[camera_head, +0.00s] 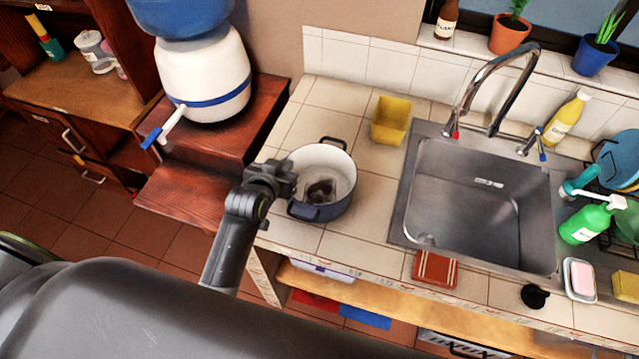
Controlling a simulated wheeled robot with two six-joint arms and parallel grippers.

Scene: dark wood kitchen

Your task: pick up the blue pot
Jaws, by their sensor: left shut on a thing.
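The blue pot (323,210) stands upright on the tiled counter, left of the sink. It is dark blue outside and cream inside, with a handle at the back and one at the front left. Something dark shows at its bottom. My left gripper (289,178) is at the pot's left rim and is shut on the pot. The exact grip of its fingertips is partly hidden. I cannot see a gap between the pot's base and the counter. My right gripper is not in view.
A yellow container (391,121) stands behind the pot to the right. The steel sink (478,200) with its faucet (497,90) is on the right. A white and blue water dispenser (203,75) stands at left. A red item (435,270) lies near the counter's front edge.

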